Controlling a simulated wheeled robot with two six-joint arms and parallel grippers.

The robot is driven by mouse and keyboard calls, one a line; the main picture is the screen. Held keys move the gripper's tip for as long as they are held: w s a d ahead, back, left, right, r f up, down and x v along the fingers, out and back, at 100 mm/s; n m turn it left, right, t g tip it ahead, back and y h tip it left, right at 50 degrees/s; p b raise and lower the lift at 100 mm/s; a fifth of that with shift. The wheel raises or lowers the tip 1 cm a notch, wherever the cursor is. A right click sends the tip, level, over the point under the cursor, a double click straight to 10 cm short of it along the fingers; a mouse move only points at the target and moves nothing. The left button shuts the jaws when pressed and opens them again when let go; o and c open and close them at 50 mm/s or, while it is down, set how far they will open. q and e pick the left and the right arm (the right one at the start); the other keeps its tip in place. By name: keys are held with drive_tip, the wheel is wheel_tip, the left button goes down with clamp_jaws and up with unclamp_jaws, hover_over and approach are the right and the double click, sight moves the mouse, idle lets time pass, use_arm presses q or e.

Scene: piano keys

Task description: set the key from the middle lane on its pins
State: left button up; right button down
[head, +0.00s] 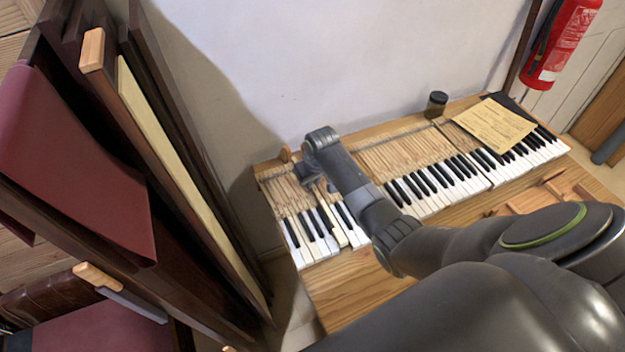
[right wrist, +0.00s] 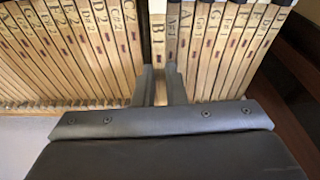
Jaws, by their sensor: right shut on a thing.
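My right gripper (head: 318,180) is over the left section of the keyboard (head: 296,215). In the right wrist view its two fingers (right wrist: 161,88) are shut on a wooden key (right wrist: 158,40) marked B 1. The key lies between the key marked C 2 (right wrist: 127,35) and the key marked A# 1 (right wrist: 175,30), with a dark gap on its left side. In the head view the held key's pale front (head: 338,228) shows among the white keys. The pins under it are hidden, so I cannot tell whether it is seated. My left gripper is not in view.
Dark wooden panels (head: 190,150) stand close at the left. A dark jar (head: 436,104) and a paper sheet (head: 495,131) are at the back right. A wooden tray (head: 552,192) lies at the right, partly behind my arm. The bench front (head: 345,290) is clear.

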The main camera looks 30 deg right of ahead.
drive_tip(key=shift+p, duration=0.4)
drive_tip(key=shift+f+b, duration=0.3)
drive_tip(key=shift+f, duration=0.25)
idle(0.7)
drive_tip(key=c, duration=1.8)
unclamp_jaws()
drive_tip(key=shift+w+p+v, duration=0.25)
drive_tip(key=shift+p+v, duration=0.8)
drive_tip(key=shift+p, duration=0.3)
drive_tip(key=shift+r, duration=0.1)
